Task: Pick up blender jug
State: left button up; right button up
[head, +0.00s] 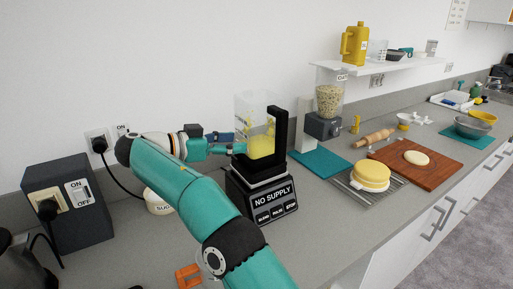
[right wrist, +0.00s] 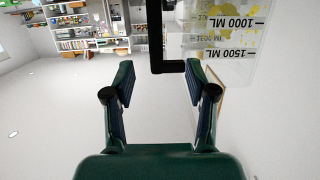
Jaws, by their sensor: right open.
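The blender jug (head: 261,146) is clear with yellow contents and a black handle (head: 281,131). It stands upright on the black blender base (head: 262,197), whose display reads "NO SUPPLY". My right gripper (head: 233,143) is open and empty, at the left side of the jug in the head view. In the right wrist view, my open fingers (right wrist: 163,88) show with nothing between them. There the jug (right wrist: 222,42) appears upside down with "1000 ML" and "1500 ML" marks, and its black handle (right wrist: 154,35) lies beyond the fingertips. My left gripper is not in view.
A dark power box (head: 68,200) with a switch stands at left, its cable running to a wall outlet (head: 98,140). A grain dispenser (head: 328,103), teal mat (head: 318,163), yellow round stack (head: 372,175) and wooden board (head: 440,169) occupy the counter at right.

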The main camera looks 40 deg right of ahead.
aim_at(276, 139)
jog(key=x, duration=0.9)
jog(key=shift+s+d, duration=0.1)
jog(key=shift+d, duration=0.05)
jog(key=x, duration=0.1)
jog(key=p+x, duration=0.1)
jog(key=x, duration=0.1)
jog(key=p+x, duration=0.1)
jog(key=x, duration=0.1)
jog(key=shift+s, duration=0.4)
jog(key=shift+d+f, duration=0.15)
jog(key=shift+d, duration=0.15)
jog(key=shift+c, duration=0.3)
grip_shut()
jog(key=shift+w, duration=0.1)
